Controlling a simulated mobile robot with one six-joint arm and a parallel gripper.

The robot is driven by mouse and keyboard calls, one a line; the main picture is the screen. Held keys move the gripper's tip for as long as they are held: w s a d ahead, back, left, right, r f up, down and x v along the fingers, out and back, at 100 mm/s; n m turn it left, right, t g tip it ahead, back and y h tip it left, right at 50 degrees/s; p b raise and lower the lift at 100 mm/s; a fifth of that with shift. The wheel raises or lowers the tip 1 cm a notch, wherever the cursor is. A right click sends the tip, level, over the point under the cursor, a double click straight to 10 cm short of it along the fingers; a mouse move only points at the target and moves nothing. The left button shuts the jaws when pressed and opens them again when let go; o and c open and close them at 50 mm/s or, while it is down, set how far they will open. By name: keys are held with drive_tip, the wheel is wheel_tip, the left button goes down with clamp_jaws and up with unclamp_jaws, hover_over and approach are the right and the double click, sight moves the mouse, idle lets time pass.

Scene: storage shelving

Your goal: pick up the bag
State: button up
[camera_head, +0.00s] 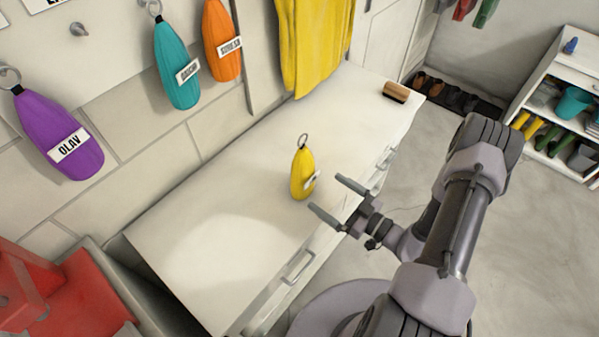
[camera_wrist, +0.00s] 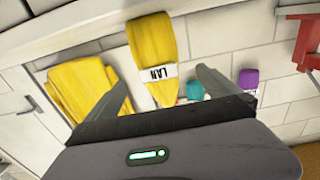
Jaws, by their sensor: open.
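A yellow bag (camera_head: 303,174) with a ring on top and a white label stands upright on the white cabinet top (camera_head: 240,210). In the wrist view the yellow bag (camera_wrist: 152,50) shows its label, reading LAN, between and beyond the two fingers. My gripper (camera_head: 324,197) is open and empty, close to the right of the bag, with its fingers pointing toward it. In the wrist view the gripper (camera_wrist: 165,92) has its fingers spread wide on either side of the bag's lower part. I cannot tell whether any finger touches the bag.
Purple (camera_head: 60,135), teal (camera_head: 177,62) and orange (camera_head: 221,40) bags hang on the wall. A yellow cloth (camera_head: 312,45) hangs behind the cabinet. A brush (camera_head: 395,92) lies at its far end. A red object (camera_head: 60,295) stands lower left. The cabinet top's near left part is clear.

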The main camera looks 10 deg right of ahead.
sight(311, 182)
drive_tip(key=b+x, duration=0.1)
drive_tip(key=x, duration=0.6)
drive_tip(key=shift+w+a, duration=0.25)
drive_tip(key=shift+a, duration=0.05)
drive_tip(key=x, duration=0.2)
drive_tip(key=b+x, duration=0.2)
drive_tip(key=x, duration=0.1)
drive_tip(key=shift+w+d+r, duration=0.15)
drive_tip(key=shift+w+r, duration=0.2)
drive_tip(key=shift+w, duration=0.1)
drive_tip(key=c, duration=1.9)
drive_tip(key=shift+c, duration=0.2)
drive_tip(key=shift+r, duration=0.15)
drive_tip(key=shift+r, duration=0.35)
drive_tip(key=r+p, duration=0.1)
drive_tip(key=s+r+p, duration=0.1)
drive_tip(key=r, duration=0.1)
drive_tip(key=shift+d, duration=0.15)
drive_tip(key=s+d+r+p, duration=0.1)
drive_tip(key=s+d+p, duration=0.1)
drive_tip(key=s, duration=1.3)
drive_tip(key=shift+p, duration=0.6)
